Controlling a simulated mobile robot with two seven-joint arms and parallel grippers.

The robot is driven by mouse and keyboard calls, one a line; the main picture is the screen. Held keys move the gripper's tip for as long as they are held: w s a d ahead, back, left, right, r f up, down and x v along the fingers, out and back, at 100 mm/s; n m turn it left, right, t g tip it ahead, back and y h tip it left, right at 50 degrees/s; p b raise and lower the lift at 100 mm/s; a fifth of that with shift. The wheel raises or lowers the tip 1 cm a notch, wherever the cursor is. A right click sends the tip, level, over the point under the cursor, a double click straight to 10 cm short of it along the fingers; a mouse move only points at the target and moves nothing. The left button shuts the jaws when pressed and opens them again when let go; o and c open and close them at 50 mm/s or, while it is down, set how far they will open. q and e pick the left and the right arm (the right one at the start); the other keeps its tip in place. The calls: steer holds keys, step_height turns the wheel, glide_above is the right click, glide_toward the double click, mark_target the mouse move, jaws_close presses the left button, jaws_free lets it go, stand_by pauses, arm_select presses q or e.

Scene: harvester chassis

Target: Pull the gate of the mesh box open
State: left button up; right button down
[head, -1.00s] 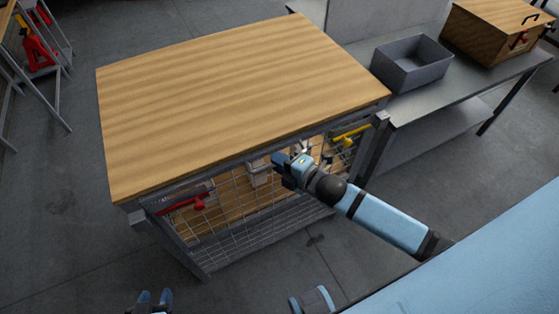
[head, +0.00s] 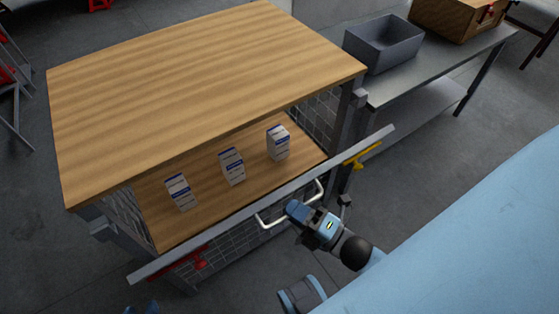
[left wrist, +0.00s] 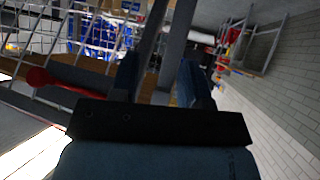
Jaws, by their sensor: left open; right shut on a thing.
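The mesh box (head: 350,125) has a wooden top, and its gate (head: 235,221) is swung outward and down at the front, its top bar away from the frame. The front opening shows three small white-and-blue cartons (head: 231,166) on the wooden floor. My right gripper (head: 293,210) is shut on the gate's pale handle (head: 268,222). A red latch (head: 183,264) and a yellow latch (head: 360,153) sit on the gate. My left gripper (head: 141,308) is open and empty at the bottom edge; its fingers show in the left wrist view (left wrist: 158,82), near a red lever (left wrist: 62,86).
A grey bin (head: 384,50) and a wooden chest (head: 455,17) stand on a metal bench (head: 440,68) to the right. Metal stands (head: 12,90) are at the far left.

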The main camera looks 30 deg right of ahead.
arm_select(q)
steer(key=shift+a, duration=0.2)
steer(key=shift+s+f, duration=0.1)
